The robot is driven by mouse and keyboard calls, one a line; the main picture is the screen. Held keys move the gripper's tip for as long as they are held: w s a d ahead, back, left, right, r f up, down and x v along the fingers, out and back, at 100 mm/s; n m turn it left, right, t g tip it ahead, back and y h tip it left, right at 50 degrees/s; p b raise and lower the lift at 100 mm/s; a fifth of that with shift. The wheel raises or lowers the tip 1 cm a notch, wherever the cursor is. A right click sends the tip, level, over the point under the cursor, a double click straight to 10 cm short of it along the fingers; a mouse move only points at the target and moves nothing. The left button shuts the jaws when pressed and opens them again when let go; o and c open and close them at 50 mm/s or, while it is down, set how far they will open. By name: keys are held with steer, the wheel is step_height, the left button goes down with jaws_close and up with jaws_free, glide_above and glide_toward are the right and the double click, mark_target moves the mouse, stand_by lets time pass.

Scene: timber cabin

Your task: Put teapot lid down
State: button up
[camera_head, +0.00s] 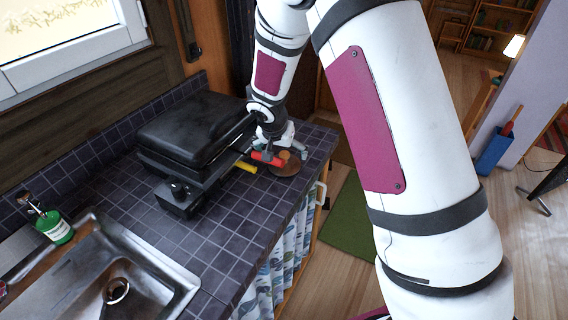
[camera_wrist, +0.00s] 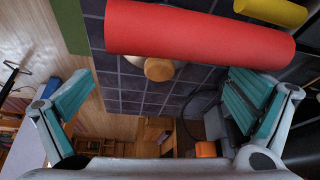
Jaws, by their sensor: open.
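A round wooden knob on a pale piece (camera_wrist: 159,69) shows in the wrist view between my fingers, partly hidden behind a red cylinder. It may be the teapot lid, but I cannot tell for sure. In the head view a small tan round thing (camera_head: 285,155) sits beside a brown round disc (camera_head: 284,171) on the tiled counter, close to my gripper. My gripper (camera_wrist: 157,105) is open, with its teal-padded fingers wide apart and nothing held between them. In the head view it is low over the counter, largely hidden by my arm.
A red cylinder (camera_head: 268,159) lies close by my gripper, with a yellow one (camera_head: 246,167) to its left. A black grill (camera_head: 193,130) stands left of them. A steel sink (camera_head: 125,270) and green bottle (camera_head: 55,228) are at the lower left. Bare counter (camera_head: 225,215) lies in front.

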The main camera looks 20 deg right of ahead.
mark_target(283, 155)
steer(key=x, duration=0.5)
steer(key=shift+w+d+f, duration=0.15)
steer(key=shift+f, duration=0.1)
